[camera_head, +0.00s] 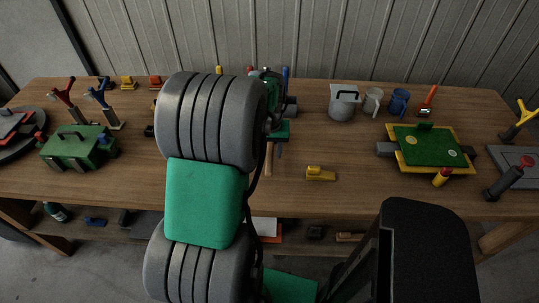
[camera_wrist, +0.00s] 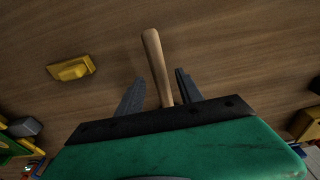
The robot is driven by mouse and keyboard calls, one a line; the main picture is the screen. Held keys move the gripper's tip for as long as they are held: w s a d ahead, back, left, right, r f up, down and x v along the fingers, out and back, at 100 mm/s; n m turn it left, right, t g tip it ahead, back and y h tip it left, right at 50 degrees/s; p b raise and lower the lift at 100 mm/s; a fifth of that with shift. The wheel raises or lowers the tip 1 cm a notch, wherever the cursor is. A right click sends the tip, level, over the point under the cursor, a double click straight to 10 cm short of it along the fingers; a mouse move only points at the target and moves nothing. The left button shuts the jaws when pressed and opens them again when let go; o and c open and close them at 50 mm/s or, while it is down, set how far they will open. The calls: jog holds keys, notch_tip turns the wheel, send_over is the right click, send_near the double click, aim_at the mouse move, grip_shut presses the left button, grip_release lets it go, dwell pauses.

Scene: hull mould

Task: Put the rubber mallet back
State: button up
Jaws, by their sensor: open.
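A light wooden handle, which looks like the rubber mallet's (camera_wrist: 156,60), lies between the two grey fingers of my gripper (camera_wrist: 162,76) in the wrist view. The fingers are apart, with a gap visible on either side of the handle. The mallet's head is hidden behind my gripper's green body in that view. In the head view my gripper (camera_head: 274,147) is over the middle of the table, partly covered by my arm, and the wooden handle (camera_head: 268,160) shows below it. I cannot make out the mallet's storage place.
A yellow block (camera_head: 320,174) lies right of the handle on the wooden table (camera_head: 345,200). A green toolbox (camera_head: 75,147) stands left. A grey jug (camera_head: 343,106) and blue mug (camera_head: 398,102) stand behind right. A green-and-yellow tray (camera_head: 405,158) is at the right.

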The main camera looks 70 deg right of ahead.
notch_tip(320, 180, up, 10)
jog(key=a+f, duration=0.1)
jog(key=w+a+r+n+t, duration=0.1)
jog(key=w+a+n, duration=0.2)
jog(key=w+a, duration=0.6)
jog(key=w+a+r+n, duration=0.25)
jog(key=w+a, duration=0.35)
jog(key=w, duration=0.5)
jog(key=w+a+n, duration=0.1)
jog(key=a+n, duration=0.2)
jog(key=a, duration=0.6)
jog(key=w+a+f+n+t+y, duration=0.1)
jog(key=a+n, duration=0.2)
jog(key=a, duration=0.7)
jog(key=w+a+f+n+t, duration=0.1)
jog(key=a+n, duration=0.3)
jog(key=a, duration=0.6)
jog(key=shift+w+f, duration=0.15)
jog(key=shift+w, duration=0.25)
